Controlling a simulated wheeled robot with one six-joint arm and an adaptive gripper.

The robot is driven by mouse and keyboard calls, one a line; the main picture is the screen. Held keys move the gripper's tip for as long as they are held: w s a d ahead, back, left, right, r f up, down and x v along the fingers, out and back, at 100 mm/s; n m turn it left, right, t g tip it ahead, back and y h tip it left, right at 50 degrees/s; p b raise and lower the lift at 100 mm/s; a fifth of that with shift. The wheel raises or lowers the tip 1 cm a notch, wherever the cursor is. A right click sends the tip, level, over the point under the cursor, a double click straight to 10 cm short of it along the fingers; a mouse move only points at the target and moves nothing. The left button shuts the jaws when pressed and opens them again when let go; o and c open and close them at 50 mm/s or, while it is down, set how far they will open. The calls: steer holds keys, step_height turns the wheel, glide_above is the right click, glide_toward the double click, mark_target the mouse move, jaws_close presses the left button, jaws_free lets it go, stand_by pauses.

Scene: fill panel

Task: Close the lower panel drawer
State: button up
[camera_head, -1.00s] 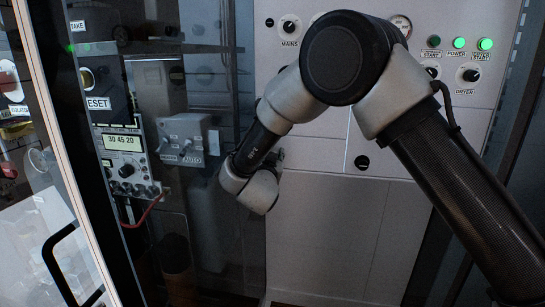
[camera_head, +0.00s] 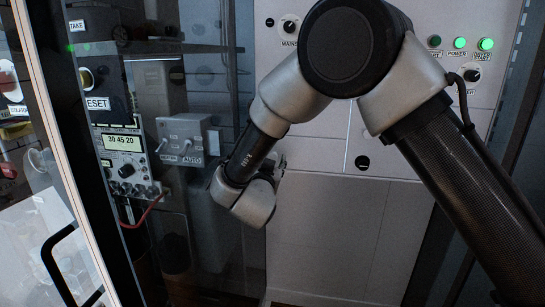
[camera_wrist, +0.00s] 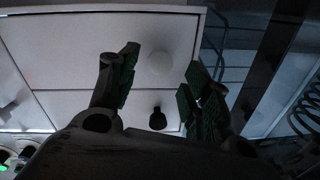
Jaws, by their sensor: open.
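The pale control panel (camera_head: 325,225) stands ahead. In the wrist view, pale panel fronts (camera_wrist: 70,62) are split by thin dark seams. A pale round knob (camera_wrist: 160,62) and a smaller black knob (camera_wrist: 157,118) show there. My gripper (camera_wrist: 158,78) is open, its two dark green-padded fingers on either side of the pale knob in the picture, with nothing visibly held. I cannot tell whether it touches the front. In the head view, my wrist hides most of the gripper and the drawer area behind it. How far the lower drawer stands out cannot be told.
Lit green lamps (camera_head: 459,43) and a dryer knob (camera_head: 471,75) are at the panel's upper right. Left of it are glass, a grey switch box (camera_head: 183,138) and a display unit (camera_head: 124,150) with a red cable. A framed door with black handle (camera_head: 60,262) stands at far left.

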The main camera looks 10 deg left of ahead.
steer(key=s, duration=0.6)
steer(key=shift+s, duration=0.35)
steer(key=shift+r, duration=0.1)
steer(key=w+d+r+n+g+y, duration=0.1)
steer(key=w+d+r+g+y, duration=0.25)
steer(key=w+d+r, duration=0.35)
steer(key=s+d+r+n+g+y, duration=0.1)
steer(key=s+d+r, duration=0.15)
steer(key=d, duration=0.45)
steer(key=s+d+r+n+g+y, duration=0.1)
steer(key=s+d+r+n+g, duration=0.15)
steer(key=d, duration=0.45)
steer(key=s+d+f+g+h, duration=0.2)
steer(key=s+d+g, duration=0.1)
steer(key=s+d, duration=1)
steer(key=s+d+f+m+g+h, duration=0.1)
steer(key=s+d+f+g+h, duration=0.1)
steer(key=s+d, duration=1)
steer(key=s+g+h, duration=0.1)
steer(key=s, duration=0.2)
steer(key=shift+s+d+f+g, duration=0.2)
steer(key=shift+s+d+g, duration=0.1)
steer(key=shift+d+g, duration=0.1)
